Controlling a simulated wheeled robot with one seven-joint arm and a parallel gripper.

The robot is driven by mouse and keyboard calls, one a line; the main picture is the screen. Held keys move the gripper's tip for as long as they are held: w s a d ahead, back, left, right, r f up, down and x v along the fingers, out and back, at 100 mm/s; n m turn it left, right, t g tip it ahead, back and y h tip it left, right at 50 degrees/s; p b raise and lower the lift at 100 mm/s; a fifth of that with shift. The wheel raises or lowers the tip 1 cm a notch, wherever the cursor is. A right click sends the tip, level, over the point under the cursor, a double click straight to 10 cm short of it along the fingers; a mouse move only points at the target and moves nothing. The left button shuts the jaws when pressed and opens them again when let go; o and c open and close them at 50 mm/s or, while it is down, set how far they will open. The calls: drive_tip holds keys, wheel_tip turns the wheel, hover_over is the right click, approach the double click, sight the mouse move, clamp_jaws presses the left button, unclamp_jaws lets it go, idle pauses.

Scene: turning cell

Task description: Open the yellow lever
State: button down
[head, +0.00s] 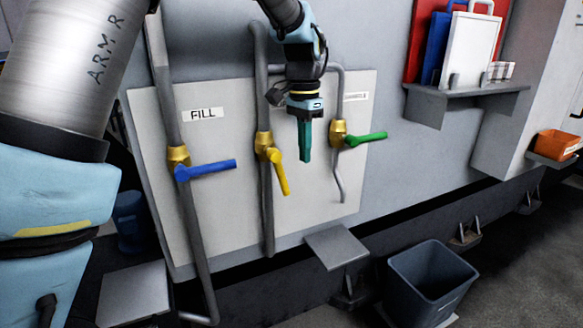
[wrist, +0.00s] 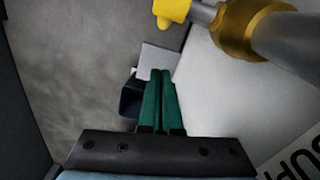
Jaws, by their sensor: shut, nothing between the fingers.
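The yellow lever (head: 279,171) sits on a brass valve body (head: 264,143) on the middle pipe. In the head view it points down and slightly right, roughly along the pipe. My gripper (head: 305,158) hangs to the right of the lever, between it and the green lever, fingers pointing down and apart from both. In the wrist view the green fingers (wrist: 161,73) are together with nothing between them. The yellow lever's end (wrist: 172,12) shows at the top of the wrist view, cut by the edge, beside the brass valve (wrist: 245,28).
A blue lever (head: 206,170) on the left pipe points right, under a FILL label (head: 203,114). A green lever (head: 366,139) on the right pipe also points right. A small grey shelf (head: 338,247) juts out below the panel, and a dark bin (head: 430,285) stands lower right.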

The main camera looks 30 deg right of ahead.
sight(281, 175)
drive_tip(key=shift+s+a+f+p, duration=0.2)
drive_tip(key=shift+a+f, duration=0.65)
drive_tip(key=shift+a, duration=0.15)
drive_tip(key=shift+s+a+f+p, duration=0.2)
drive_tip(key=shift+a+f, duration=0.65)
drive_tip(key=shift+a, duration=0.1)
drive_tip(key=shift+r, duration=0.1)
drive_tip(key=y+p, duration=0.1)
drive_tip(key=p, duration=0.1)
drive_tip(key=a+y+p, duration=0.1)
drive_tip(key=y+p, duration=0.1)
drive_tip(key=p, duration=0.1)
drive_tip(key=shift+f+p, duration=0.3)
drive_tip(key=shift+f, duration=0.05)
drive_tip(key=shift+a+f, duration=0.1)
drive_tip(key=shift+f, duration=0.1)
